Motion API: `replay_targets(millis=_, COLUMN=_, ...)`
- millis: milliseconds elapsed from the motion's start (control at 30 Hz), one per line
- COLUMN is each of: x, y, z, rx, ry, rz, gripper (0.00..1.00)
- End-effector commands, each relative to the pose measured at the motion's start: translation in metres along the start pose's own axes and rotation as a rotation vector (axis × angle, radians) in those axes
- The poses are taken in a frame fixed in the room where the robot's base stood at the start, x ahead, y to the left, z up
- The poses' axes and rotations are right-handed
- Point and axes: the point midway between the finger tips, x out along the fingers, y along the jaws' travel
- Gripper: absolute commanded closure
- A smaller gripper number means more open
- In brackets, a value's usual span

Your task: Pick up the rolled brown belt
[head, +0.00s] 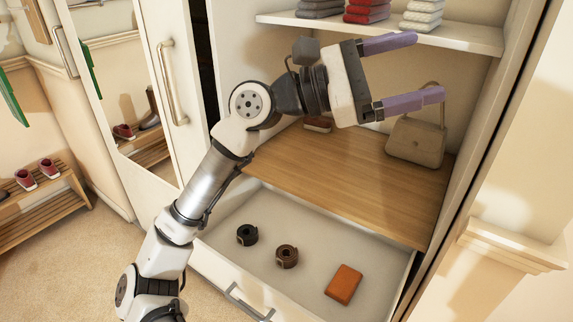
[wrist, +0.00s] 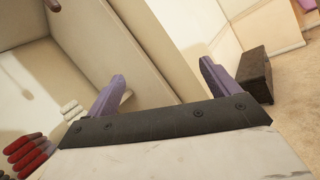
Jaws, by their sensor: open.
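The rolled brown belt (head: 287,257) sits in the open white drawer (head: 218,217), near the middle. A dark, almost black rolled belt (head: 247,235) lies to its left and an orange-brown flat item (head: 343,285) to its right. My gripper (head: 412,68) is open and empty, high above the drawer in front of the wardrobe's upper part, fingers pointing right. In the wrist view my gripper's two purple fingers (wrist: 165,80) are spread apart with nothing between them. The belts do not show in the wrist view.
A wooden shelf (head: 340,185) above the drawer's back holds a beige handbag (head: 416,142) and a small brush-like item (head: 318,125). Folded clothes lie on a white upper shelf (head: 440,38). A mirrored door (head: 125,90) stands open at left. The drawer front has a handle (head: 247,303).

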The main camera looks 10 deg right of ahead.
Motion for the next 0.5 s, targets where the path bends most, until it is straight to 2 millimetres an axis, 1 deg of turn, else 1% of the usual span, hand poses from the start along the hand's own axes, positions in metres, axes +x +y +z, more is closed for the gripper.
replay_targets(millis=33, x=0.014, y=0.002, z=-0.032, rx=0.036, ry=0.101, rz=-0.039, gripper=0.12)
replay_targets(millis=67, x=0.02, y=0.002, z=-0.053, rx=0.061, ry=0.162, rz=-0.065, gripper=0.12)
replay_targets(millis=100, x=0.025, y=0.001, z=-0.082, rx=0.094, ry=0.242, rz=-0.102, gripper=0.12)
replay_targets(millis=167, x=0.027, y=-0.001, z=-0.125, rx=0.142, ry=0.361, rz=-0.165, gripper=0.12)
replay_targets(millis=200, x=0.025, y=-0.003, z=-0.154, rx=0.174, ry=0.441, rz=-0.211, gripper=0.12)
replay_targets(millis=267, x=0.015, y=-0.007, z=-0.197, rx=0.22, ry=0.561, rz=-0.288, gripper=0.12)
replay_targets(millis=300, x=0.005, y=-0.01, z=-0.224, rx=0.249, ry=0.639, rz=-0.343, gripper=0.12)
replay_targets(millis=367, x=-0.015, y=-0.014, z=-0.262, rx=0.289, ry=0.756, rz=-0.433, gripper=0.12)
replay_targets(millis=400, x=-0.033, y=-0.016, z=-0.286, rx=0.311, ry=0.833, rz=-0.497, gripper=0.12)
replay_targets(millis=467, x=-0.065, y=-0.02, z=-0.318, rx=0.341, ry=0.945, rz=-0.598, gripper=0.12)
replay_targets(millis=500, x=-0.089, y=-0.021, z=-0.337, rx=0.358, ry=1.018, rz=-0.669, gripper=0.12)
